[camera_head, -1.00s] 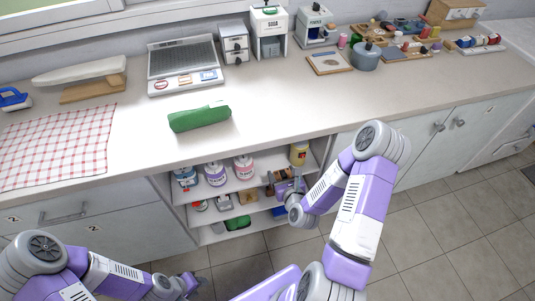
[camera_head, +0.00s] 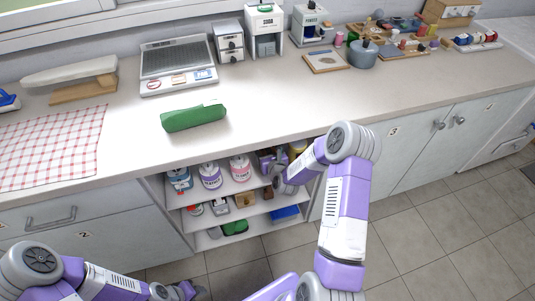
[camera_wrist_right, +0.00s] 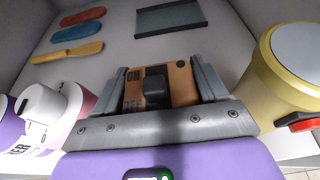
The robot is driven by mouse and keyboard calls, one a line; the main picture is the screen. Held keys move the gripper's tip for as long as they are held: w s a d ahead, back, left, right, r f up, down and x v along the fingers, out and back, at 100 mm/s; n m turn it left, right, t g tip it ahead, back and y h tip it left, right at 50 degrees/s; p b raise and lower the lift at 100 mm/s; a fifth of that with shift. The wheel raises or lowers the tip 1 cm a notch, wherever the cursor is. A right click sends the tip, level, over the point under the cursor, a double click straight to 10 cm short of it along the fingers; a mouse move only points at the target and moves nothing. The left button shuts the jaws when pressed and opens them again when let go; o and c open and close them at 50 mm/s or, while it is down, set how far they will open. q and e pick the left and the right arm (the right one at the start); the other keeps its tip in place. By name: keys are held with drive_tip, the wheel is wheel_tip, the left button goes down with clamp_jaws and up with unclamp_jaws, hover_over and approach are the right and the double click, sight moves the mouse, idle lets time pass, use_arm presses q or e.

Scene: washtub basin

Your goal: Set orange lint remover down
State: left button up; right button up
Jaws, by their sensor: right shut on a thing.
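The orange lint remover (camera_wrist_right: 186,84), with a black button and dark lettering, sits between the fingers of my right gripper (camera_wrist_right: 160,85) in the right wrist view. The gripper is shut on it. In the head view my right gripper (camera_head: 270,162) is at the upper shelf of the open cabinet, right of the pink-and-white container (camera_head: 240,168). The lint remover cannot be made out clearly there. Whether it touches the shelf I cannot tell. My left gripper (camera_head: 188,290) is low at the bottom left, small and dark, away from the shelves.
In the right wrist view, a yellow container (camera_wrist_right: 270,85) stands close on the right. White and purple containers (camera_wrist_right: 35,115) are close on the left. Red, blue and yellow flat items (camera_wrist_right: 75,35) and a dark tray (camera_wrist_right: 170,18) lie further back, with bare surface between.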

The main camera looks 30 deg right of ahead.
drive_tip(key=shift+r, duration=0.15)
drive_tip(key=o, duration=1.4)
drive_tip(key=shift+f, duration=0.2)
drive_tip(key=shift+c, duration=0.2)
